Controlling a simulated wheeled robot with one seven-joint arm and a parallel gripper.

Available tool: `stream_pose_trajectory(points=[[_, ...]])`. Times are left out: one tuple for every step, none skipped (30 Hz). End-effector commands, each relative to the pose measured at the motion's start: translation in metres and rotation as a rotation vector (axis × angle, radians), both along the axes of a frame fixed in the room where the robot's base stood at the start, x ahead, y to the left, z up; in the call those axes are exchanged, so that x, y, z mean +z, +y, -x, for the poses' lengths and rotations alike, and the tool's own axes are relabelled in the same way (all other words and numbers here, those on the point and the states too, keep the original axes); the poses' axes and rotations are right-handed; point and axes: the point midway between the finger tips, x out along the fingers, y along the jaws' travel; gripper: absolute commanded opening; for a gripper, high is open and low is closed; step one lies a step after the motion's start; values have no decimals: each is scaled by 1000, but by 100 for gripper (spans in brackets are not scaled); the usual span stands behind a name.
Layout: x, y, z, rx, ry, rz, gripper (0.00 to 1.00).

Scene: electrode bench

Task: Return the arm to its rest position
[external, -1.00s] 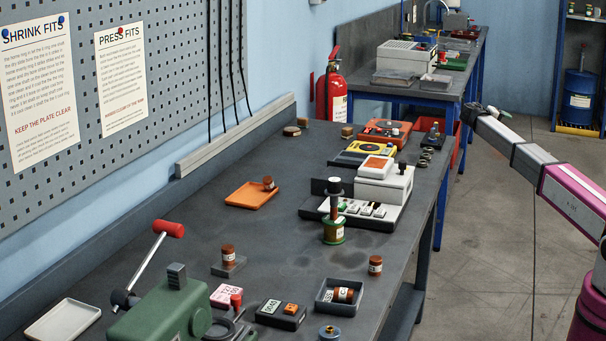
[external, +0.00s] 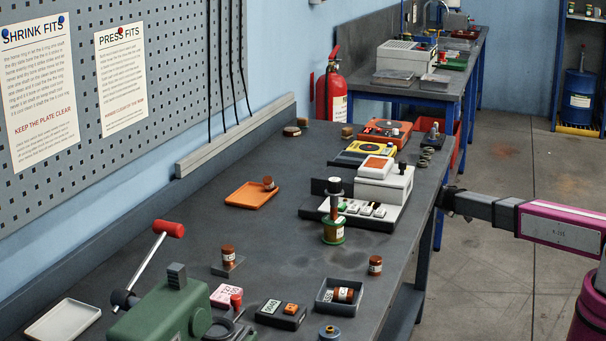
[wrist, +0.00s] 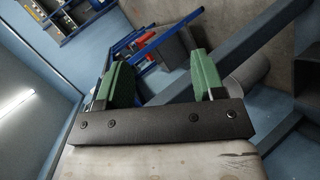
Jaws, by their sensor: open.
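My arm (external: 560,228) reaches in from the right in the external view, magenta and grey, about level with the bench edge. My gripper (external: 446,198) is a small dark shape at the arm's left end, beside the right edge of the workbench; its fingers are hard to make out there. In the wrist view my gripper (wrist: 160,80) shows two green finger pads standing wide apart with nothing between them. Beyond the pads are a blue frame and grey surfaces, tilted in the picture.
The grey workbench (external: 295,220) carries an orange tray (external: 250,195), a green press (external: 165,308), a white-and-grey device (external: 384,184) and several small brown cylinders. The floor (external: 500,290) right of the bench is open. A fire extinguisher (external: 331,98) stands behind.

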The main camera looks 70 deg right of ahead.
Motion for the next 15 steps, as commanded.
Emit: stream_pose_trajectory(points=[[-6,33,-9,25,-14,-37,63],[-10,49,-15,38,-22,-61,63],[-16,70,-23,55,-33,-92,63],[-19,85,-28,66,-40,-115,63],[-23,100,-32,78,-47,-137,63],[-28,120,-38,92,-55,-167,63],[-31,134,-41,103,-61,-188,63],[-35,148,-45,114,-65,-208,63],[-39,166,-49,129,-72,-236,63],[-42,180,-51,139,-76,-257,63],[-45,194,-54,150,-80,-278,63],[-48,212,-57,165,-87,-305,63],[-51,226,-59,174,-90,-325,63],[-53,240,-60,185,-93,-346,63],[-56,258,-62,200,-98,-374,63]])
